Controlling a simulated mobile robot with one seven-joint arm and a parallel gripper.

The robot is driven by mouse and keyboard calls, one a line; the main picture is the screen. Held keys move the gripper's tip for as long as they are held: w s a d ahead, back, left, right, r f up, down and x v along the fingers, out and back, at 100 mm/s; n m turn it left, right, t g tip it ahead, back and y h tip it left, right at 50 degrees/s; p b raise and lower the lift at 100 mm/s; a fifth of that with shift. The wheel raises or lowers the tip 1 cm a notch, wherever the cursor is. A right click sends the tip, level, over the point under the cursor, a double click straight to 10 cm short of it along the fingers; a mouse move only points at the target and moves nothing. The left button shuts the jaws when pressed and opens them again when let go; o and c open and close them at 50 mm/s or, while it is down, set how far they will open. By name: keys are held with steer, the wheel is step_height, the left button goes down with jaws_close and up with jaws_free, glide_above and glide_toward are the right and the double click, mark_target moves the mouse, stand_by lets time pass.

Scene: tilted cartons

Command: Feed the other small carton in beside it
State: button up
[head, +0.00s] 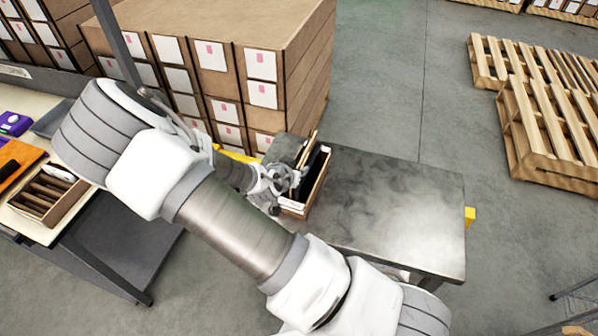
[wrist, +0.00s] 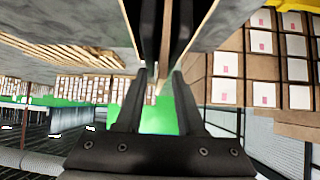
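An open brown carton (head: 319,189) stands on the grey metal table, near its left end. Its inside is dark, and a thin brown upright piece (head: 306,150) shows at its left side. My gripper (head: 294,181) is at the carton's left side and partly covers it. In the wrist view my gripper's two dark fingers (wrist: 161,75) stand apart, pointing at the carton. Beyond the tips are dark upright shapes with a narrow brown strip (wrist: 166,38) between them, flanked by brown walls. I cannot tell whether the fingers grip anything, or which shapes are the small cartons.
The grey table (head: 400,205) is bare to the carton's right. Stacked large cartons (head: 250,60) rise behind it. A bench at left holds a tray (head: 48,198) and an orange item (head: 18,160). Wooden pallets (head: 550,125) stand on the floor at right.

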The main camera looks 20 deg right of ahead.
steer(key=shift+w+d+f, duration=0.1)
steer(key=shift+w, duration=0.05)
steer(key=shift+c, duration=0.2)
jaws_close()
stand_by(1.2)
step_height(320, 180, up, 8)
steer(key=p, duration=0.6)
steer(key=shift+r, duration=0.2)
steer(key=shift+f, duration=0.15)
